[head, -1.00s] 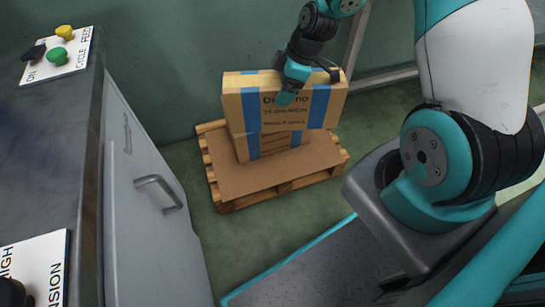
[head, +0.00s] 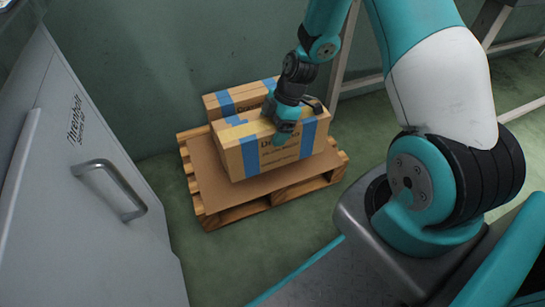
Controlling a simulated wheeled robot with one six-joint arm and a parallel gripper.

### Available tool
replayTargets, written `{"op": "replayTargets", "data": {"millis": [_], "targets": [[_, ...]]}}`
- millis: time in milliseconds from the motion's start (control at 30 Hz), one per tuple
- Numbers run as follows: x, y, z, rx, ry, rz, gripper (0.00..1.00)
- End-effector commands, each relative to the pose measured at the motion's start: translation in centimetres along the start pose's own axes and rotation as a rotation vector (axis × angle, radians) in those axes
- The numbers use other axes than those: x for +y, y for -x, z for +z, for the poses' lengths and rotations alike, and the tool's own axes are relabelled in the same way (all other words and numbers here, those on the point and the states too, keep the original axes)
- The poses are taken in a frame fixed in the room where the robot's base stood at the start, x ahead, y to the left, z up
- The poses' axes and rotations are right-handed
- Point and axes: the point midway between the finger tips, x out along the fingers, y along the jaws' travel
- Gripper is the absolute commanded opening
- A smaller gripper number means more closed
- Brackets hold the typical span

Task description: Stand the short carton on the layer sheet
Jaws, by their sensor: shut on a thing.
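The short carton (head: 275,160) is a tan box with blue tape bands and dark print. My gripper (head: 284,126) is shut on it from above, across its top edges. It looks upright, low over the front part of the layer sheet (head: 212,178); I cannot tell whether its base touches the sheet. The layer sheet is a flat brown board on a wooden pallet (head: 250,210). Another taped carton (head: 222,101) stands on the sheet just behind the held one and is partly hidden by it. I cannot tell whether the two cartons touch.
A grey cabinet (head: 60,170) with a bar handle (head: 110,187) stands left of the pallet. A green wall (head: 150,70) rises behind. Bare sheet shows at the left and front of the cartons. Green floor (head: 200,265) is clear in front of the pallet.

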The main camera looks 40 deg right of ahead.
Motion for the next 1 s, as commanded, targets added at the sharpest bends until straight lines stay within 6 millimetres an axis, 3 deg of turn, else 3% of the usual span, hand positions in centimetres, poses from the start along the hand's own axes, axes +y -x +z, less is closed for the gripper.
{"op": "replayTargets", "data": {"millis": [33,100,467,667,1000], "targets": [[0.0,-1.9,0.7,0.001,0.0,-0.001,0.17],[0.0,-3.2,1.3,0.001,-0.001,0.0,0.17],[0.0,-6.0,2.4,0.001,0.0,0.001,0.17],[0.1,-8.8,3.6,0.001,0.0,0.001,0.17],[0.1,-9.1,3.7,0.001,0.0,0.002,0.17]]}}
